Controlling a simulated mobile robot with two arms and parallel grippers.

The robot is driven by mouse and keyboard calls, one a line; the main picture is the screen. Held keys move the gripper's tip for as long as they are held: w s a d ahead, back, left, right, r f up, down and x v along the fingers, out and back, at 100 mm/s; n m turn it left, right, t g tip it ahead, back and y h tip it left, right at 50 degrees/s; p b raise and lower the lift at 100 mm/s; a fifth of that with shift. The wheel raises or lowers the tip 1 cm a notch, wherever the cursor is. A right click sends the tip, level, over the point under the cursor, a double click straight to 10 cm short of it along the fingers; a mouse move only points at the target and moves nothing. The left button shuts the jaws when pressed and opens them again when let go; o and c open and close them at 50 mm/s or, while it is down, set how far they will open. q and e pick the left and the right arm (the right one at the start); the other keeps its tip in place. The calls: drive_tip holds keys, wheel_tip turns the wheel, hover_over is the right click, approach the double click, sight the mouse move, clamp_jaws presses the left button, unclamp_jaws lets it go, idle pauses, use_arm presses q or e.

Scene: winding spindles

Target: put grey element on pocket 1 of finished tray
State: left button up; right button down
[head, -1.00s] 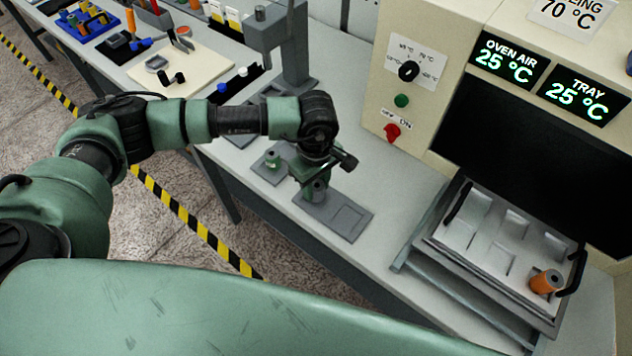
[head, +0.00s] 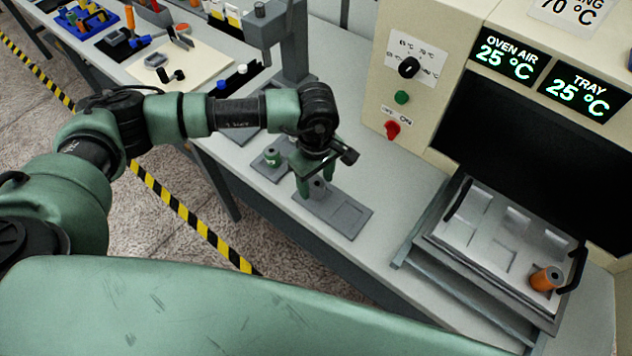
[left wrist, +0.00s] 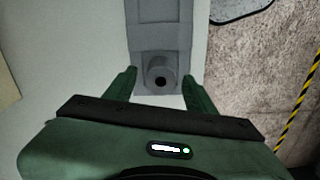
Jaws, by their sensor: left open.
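A grey element (head: 317,188), a short cylinder with a dark hole in its top, stands upright at one end of a flat grey tray (head: 347,220). An empty square pocket shows at the tray's other end. In the left wrist view the grey element (left wrist: 160,76) stands on the near end of the tray (left wrist: 161,40). My left gripper (head: 316,190) is open above that end, with one finger on each side of the element and gaps between. The tray surface under the element is hidden. My right gripper is not in view.
A green element (head: 272,156) stands on a small grey plate (head: 267,170) to the left. On the right, an orange spindle (head: 546,279) stands on a metal oven tray (head: 480,245) with several pockets. A grey press (head: 285,50) stands behind. Bench between is clear.

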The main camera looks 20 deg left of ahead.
sight(316, 182)
use_arm(q)
wheel_tip(316, 182, up, 11)
drive_tip(key=b, duration=0.3)
drive_tip(key=shift+b, duration=0.35)
